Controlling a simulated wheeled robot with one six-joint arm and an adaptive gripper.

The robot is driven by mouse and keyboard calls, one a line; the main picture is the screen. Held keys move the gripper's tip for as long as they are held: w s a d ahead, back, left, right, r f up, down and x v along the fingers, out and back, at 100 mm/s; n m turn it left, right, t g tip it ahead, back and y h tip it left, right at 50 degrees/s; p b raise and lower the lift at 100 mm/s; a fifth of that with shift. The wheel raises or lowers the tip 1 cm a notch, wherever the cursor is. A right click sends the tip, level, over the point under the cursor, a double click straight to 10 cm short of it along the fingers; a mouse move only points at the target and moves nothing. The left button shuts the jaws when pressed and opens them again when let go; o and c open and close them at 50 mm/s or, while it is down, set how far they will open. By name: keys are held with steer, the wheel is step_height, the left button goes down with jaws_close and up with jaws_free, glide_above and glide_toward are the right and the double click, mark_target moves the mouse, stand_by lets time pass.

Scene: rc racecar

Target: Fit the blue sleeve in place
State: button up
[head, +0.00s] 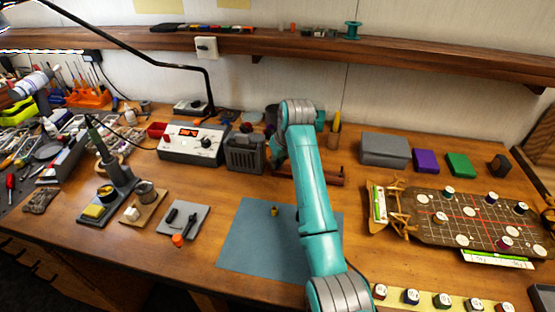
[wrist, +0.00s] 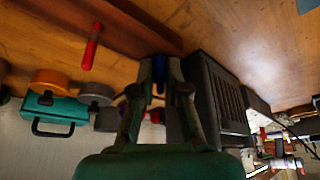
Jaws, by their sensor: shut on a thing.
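In the wrist view my gripper (wrist: 160,70) has its two dark fingers closed around a small blue piece, the blue sleeve (wrist: 158,74), which shows between them. Most of the sleeve is hidden by the fingers. In the head view my teal arm reaches to the back of the bench, and its own links hide the fingertips and the sleeve. A brown wooden strip (wrist: 142,22) lies beyond the fingertips in the wrist view. I cannot tell whether the sleeve touches anything beyond the fingers.
A dark vented box (head: 245,153) stands close beside my gripper; it also shows in the wrist view (wrist: 222,95). A red rod (wrist: 91,46) and an orange roll (wrist: 52,80) are on the other side. A grey mat (head: 262,252) in front is mostly clear. A game board (head: 455,205) lies right.

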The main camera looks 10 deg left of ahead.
steer(key=o, duration=1.1)
steer(key=shift+r, duration=0.1)
steer(key=shift+w+a+v, duration=0.1)
steer(key=shift+w+v, duration=0.05)
steer(key=shift+v, duration=2)
steer(key=shift+w+a+v, duration=0.1)
steer(key=shift+v, duration=2.1)
steer(key=shift+r, duration=0.15)
